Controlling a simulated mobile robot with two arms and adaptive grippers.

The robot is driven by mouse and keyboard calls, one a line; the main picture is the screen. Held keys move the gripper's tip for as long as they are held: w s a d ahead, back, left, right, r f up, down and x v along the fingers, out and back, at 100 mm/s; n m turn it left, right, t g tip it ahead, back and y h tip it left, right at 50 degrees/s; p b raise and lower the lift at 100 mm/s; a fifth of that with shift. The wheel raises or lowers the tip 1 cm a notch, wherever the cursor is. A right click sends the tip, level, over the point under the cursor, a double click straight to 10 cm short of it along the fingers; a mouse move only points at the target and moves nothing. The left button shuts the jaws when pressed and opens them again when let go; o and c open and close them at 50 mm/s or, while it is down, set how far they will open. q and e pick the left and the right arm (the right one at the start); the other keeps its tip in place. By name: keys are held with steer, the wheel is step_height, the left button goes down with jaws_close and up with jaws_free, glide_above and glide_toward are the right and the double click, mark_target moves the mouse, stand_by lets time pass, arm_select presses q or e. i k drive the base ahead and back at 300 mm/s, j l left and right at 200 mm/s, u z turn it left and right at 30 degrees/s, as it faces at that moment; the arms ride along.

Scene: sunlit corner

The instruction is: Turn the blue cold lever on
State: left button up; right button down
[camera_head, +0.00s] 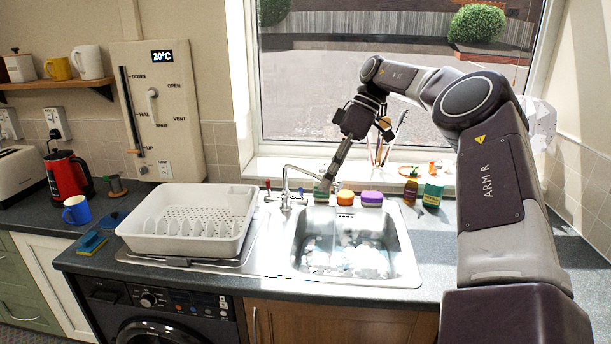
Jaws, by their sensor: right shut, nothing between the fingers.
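The chrome tap (286,186) stands behind the sink, its spout arching toward the right. A small red lever (268,185) is on its left side. The small blue lever (301,192) is on its right side. It is too small to tell which way it is turned. My right gripper (327,184) reaches down from the right behind the sink. It is shut and empty, with its fingertips just right of the blue lever and near the spout's end. I cannot tell whether it touches anything. My left gripper is not in view.
A white dish rack (190,243) stands left of the steel sink (405,262). A green-labelled jar (433,192) is further right. The window is behind.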

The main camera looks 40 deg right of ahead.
mark_target(300, 200)
steer(key=i+l, duration=0.25)
steer(key=l, duration=0.15)
steer(key=i+l, duration=0.3)
steer(key=l, duration=0.15)
steer(key=i+l, duration=0.25)
steer(key=l, duration=0.15)
steer(key=i+l, duration=0.25)
steer(key=l, duration=0.15)
